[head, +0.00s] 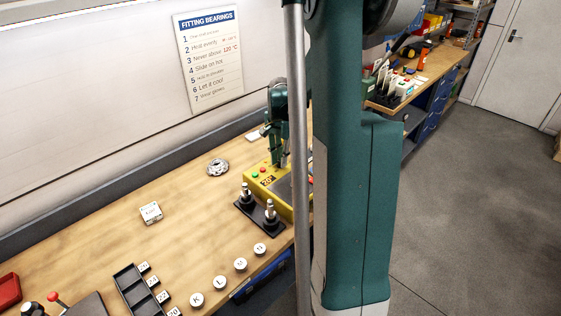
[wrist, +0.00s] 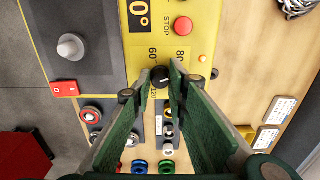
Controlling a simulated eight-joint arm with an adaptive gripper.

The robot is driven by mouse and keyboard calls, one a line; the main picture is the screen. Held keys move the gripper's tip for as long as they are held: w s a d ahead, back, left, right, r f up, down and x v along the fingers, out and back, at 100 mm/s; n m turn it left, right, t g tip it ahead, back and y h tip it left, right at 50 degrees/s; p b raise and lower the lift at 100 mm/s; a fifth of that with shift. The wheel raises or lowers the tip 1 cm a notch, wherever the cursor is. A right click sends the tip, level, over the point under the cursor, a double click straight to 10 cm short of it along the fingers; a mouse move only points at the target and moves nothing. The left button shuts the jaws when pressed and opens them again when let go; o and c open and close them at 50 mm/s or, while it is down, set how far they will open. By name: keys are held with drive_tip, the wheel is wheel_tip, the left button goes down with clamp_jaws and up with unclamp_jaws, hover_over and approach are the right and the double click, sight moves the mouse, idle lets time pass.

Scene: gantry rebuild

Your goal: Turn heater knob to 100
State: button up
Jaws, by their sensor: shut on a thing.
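The yellow heater (wrist: 205,40) fills the upper middle of the wrist view, with a dark display (wrist: 140,15) ending in "0°" and a red STOP button (wrist: 183,25). The small black heater knob (wrist: 160,75) sits at the panel's edge, between the marks 60 and 80. My gripper (wrist: 161,88) is shut on the knob, with its green fingers on either side. The 100 mark cannot be made out. In the head view the heater (head: 267,183) stands on the bench, my gripper (head: 272,150) above it; the knob is hidden there.
A black stand with two posts (head: 256,212) is close in front of the heater. Several white round lettered pieces (head: 220,282) and a black compartment tray (head: 135,290) lie on the bench. A red rocker switch (wrist: 65,89) is left of the knob. Bare bench lies around the white box (head: 151,212).

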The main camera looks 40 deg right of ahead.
drive_tip(key=m+b, duration=0.1)
drive_tip(key=m, duration=0.4)
drive_tip(key=shift+m, duration=0.3)
drive_tip(key=m, duration=0.5)
drive_tip(key=shift+m+b, duration=0.3)
drive_tip(key=shift+b, duration=0.1)
drive_tip(key=o, duration=0.9)
drive_tip(key=shift+r, duration=0.1)
wheel_tip(320, 180, up, 12)
idle(0.9)
